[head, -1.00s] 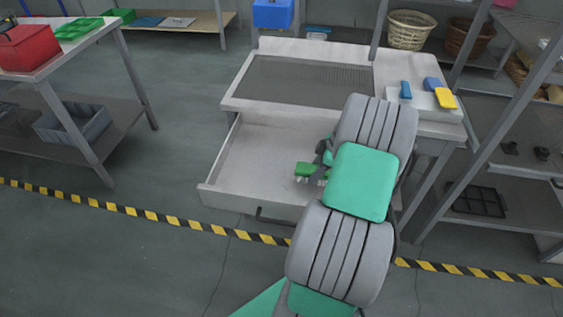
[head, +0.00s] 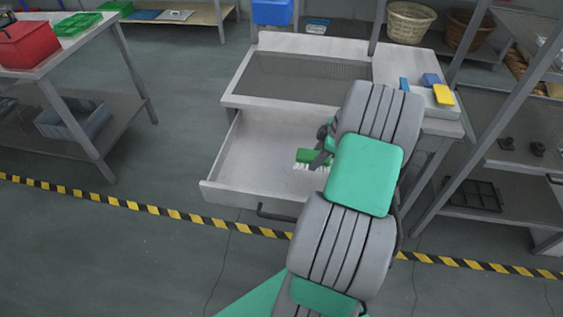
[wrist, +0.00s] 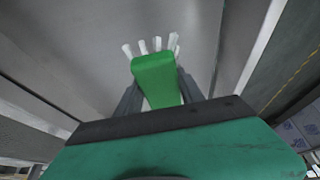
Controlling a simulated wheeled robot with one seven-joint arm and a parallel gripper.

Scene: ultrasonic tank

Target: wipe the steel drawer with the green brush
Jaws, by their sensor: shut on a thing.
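The steel drawer (head: 236,165) is pulled open at the front of the steel bench. The green brush (head: 305,156) is over the right part of the drawer, its white bristles towards the drawer floor. I cannot tell whether the bristles touch it. My gripper (head: 325,150) is shut on the brush, partly hidden behind my arm. In the wrist view the green brush (wrist: 156,78) sits between the two dark fingers (wrist: 158,95), with white bristles showing beyond it. The drawer's right part is hidden by my arm.
The bench top has a sunken grey mesh area (head: 300,78). A blue sponge (head: 431,80) and a yellow one (head: 443,95) lie at its right. A shelf rack (head: 520,165) stands right, a table with a red box (head: 28,45) left.

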